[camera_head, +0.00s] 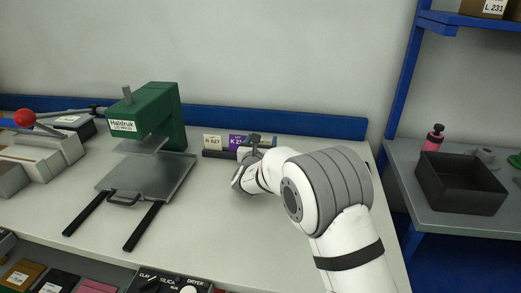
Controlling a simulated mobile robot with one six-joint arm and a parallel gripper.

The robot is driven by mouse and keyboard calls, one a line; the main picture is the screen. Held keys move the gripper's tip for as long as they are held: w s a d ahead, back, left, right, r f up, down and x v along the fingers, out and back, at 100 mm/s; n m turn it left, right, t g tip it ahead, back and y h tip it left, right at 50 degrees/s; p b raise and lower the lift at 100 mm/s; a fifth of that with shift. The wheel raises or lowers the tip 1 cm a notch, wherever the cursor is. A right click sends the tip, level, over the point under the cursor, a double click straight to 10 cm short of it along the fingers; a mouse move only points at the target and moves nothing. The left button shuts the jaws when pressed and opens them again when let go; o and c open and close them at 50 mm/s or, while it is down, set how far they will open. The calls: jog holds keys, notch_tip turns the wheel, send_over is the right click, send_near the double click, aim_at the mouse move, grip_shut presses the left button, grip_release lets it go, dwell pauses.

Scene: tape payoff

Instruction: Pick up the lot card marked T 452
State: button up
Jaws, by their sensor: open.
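A cream lot card reading R 627 or similar (212,142) stands in a dark holder (214,154) at the back of the bench. A purple card starting with K (236,141) stands to its right, partly covered by my gripper. My gripper (255,137) is small and dark here, at the right part of the holder; it is open. Whether a further card stands behind or beside it I cannot tell. No card reading T 452 can be made out.
A green Haldruk press (155,118) with a grey plate (170,182) stands left of the holder. A lever device with a red knob (24,117) is at far left. A black bin (460,184) and pink bottle (434,139) sit on the right shelf. The bench between press and arm is clear.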

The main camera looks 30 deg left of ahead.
jog(key=shift+w+r, duration=0.1)
jog(key=shift+r, duration=0.05)
jog(key=c, duration=0.7)
jog(key=shift+c, duration=0.2)
